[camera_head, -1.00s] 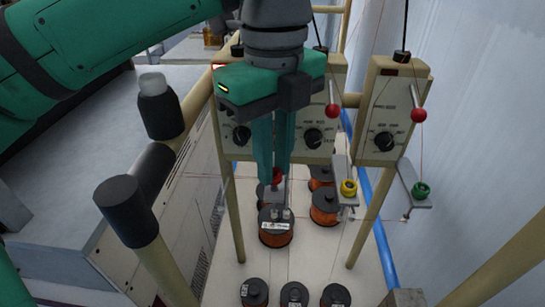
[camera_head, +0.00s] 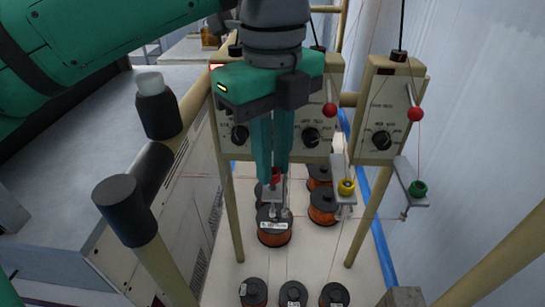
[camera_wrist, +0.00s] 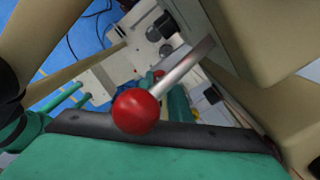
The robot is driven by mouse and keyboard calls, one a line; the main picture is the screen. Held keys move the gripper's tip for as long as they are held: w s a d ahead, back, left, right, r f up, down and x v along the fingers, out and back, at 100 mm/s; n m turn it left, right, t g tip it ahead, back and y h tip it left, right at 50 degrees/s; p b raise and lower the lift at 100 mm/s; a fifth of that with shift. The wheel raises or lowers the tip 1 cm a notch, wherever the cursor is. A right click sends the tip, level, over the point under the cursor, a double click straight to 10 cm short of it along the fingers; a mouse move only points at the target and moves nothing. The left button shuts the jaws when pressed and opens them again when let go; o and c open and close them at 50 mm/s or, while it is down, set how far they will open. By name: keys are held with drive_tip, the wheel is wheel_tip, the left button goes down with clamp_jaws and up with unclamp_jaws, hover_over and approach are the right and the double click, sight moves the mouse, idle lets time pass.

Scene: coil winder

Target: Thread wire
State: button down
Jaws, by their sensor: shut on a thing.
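My gripper (camera_head: 274,172) reaches down in front of the left winder panel (camera_head: 238,120) in the head view. Its two teal fingers are shut, with their tips just above a small red guide (camera_head: 275,176) on a grey bracket. The held wire is too thin to make out between the fingers. Below the bracket stands an orange wire spool (camera_head: 274,232) with a black top. In the wrist view, a red ball (camera_wrist: 136,110) on a metal rod (camera_wrist: 183,68) lies close to my gripper's dark palm edge. The fingertips are hidden there.
The middle panel has a red ball (camera_head: 330,110) and a yellow guide (camera_head: 346,187). The right panel has another red ball (camera_head: 415,114) and a green guide (camera_head: 418,188). Several spools stand below. Cream posts and a black-capped pipe (camera_head: 124,205) stand close to the left.

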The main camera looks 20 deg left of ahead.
drive_tip(key=shift+f, duration=0.9)
drive_tip(key=c, duration=1.6)
unclamp_jaws()
drive_tip(key=shift+o, duration=0.2)
